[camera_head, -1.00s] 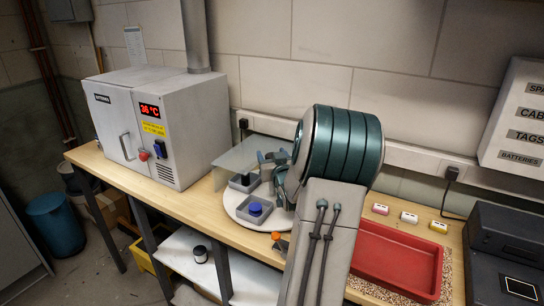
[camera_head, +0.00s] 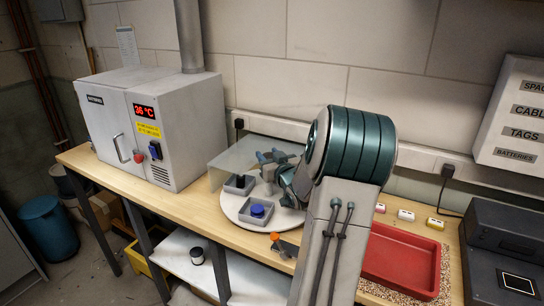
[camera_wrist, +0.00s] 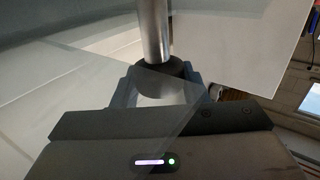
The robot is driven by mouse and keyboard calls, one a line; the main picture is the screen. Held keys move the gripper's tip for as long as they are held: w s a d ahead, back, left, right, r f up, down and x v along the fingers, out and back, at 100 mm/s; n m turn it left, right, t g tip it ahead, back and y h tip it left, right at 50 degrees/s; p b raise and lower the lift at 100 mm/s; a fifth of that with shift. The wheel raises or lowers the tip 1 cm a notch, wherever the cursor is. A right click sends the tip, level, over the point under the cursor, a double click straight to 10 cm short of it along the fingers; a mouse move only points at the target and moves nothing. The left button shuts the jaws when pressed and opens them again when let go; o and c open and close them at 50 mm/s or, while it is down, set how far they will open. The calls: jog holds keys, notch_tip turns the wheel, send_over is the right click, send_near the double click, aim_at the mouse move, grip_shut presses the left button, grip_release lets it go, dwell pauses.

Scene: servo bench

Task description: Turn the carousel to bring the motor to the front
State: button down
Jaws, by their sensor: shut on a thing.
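The carousel (camera_head: 230,210) is a round white turntable on the wooden bench, with grey trays on it. The front tray holds a blue round part (camera_head: 257,210); a tray at the back left holds a small dark part (camera_head: 240,182). I cannot tell which part is the motor. My arm hides the carousel's right side. My gripper (camera_head: 270,158) is over its back part. In the wrist view my gripper (camera_wrist: 163,92) has its blue-grey fingers on either side of a black knob (camera_wrist: 176,68) below a metal post (camera_wrist: 153,30), shut on it. Their contact is partly hidden.
A clear panel (camera_head: 232,152) stands close behind the carousel. A grey oven (camera_head: 180,130) is to the left. An orange-tipped tool (camera_head: 275,237) lies at the bench's front edge. A red tray (camera_head: 400,262) and a dark device (camera_head: 500,245) are to the right.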

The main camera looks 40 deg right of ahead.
jog(key=c, duration=0.9)
grip_release()
jog(key=b+v, duration=0.1)
jog(key=v, duration=1.3)
jog(key=shift+w+r+b, duration=0.1)
jog(key=shift+b, duration=0.3)
